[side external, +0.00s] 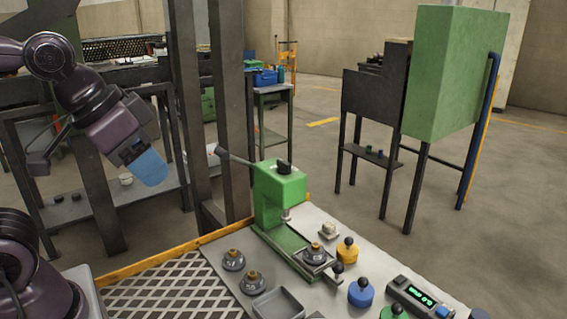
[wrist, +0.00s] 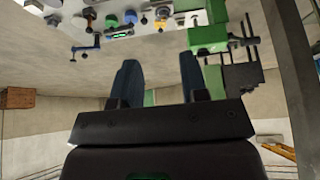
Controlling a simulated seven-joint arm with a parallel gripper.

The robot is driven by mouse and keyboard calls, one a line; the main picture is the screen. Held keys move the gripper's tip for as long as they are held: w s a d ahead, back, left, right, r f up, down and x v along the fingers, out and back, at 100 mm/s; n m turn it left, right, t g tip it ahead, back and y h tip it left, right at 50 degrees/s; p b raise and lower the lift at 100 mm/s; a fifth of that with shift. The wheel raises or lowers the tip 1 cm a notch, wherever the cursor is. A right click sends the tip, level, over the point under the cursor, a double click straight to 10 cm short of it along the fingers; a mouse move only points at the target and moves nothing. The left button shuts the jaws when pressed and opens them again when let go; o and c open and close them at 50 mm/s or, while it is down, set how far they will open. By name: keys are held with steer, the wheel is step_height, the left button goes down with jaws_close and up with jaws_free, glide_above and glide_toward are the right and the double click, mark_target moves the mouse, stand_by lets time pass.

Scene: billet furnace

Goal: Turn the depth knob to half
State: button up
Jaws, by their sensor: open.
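A green press (side external: 278,197) stands at the back of the workbench. A black knob (side external: 284,167), which looks like the depth knob, sits on its top; the direction it points is too small to read. My gripper (side external: 152,170) is in the air to the left of the press, well apart from it, with its blue fingers tilted downward. In the wrist view my gripper (wrist: 160,82) is open, with nothing between the fingers. The green press also shows there (wrist: 207,38), beyond the fingers at the upper right; I cannot make out the knob in that view.
A grey lever (side external: 235,158) sticks out left from the press. Brass-topped pieces (side external: 234,259), a grey tray (side external: 278,303), yellow (side external: 347,251) and blue (side external: 361,293) round pieces with black knobs, and a lit display box (side external: 418,296) stand on the bench. Dark posts (side external: 188,100) rise behind my gripper.

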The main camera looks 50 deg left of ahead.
steer(key=w+f+g, duration=0.1)
steer(key=f, duration=0.1)
step_height(320, 180, up, 2)
steer(key=n+g, duration=0.5)
steer(key=n, duration=1.3)
glide_above(284, 161)
step_height(284, 161, down, 13)
steer(key=shift+r, duration=0.2)
jaws_close()
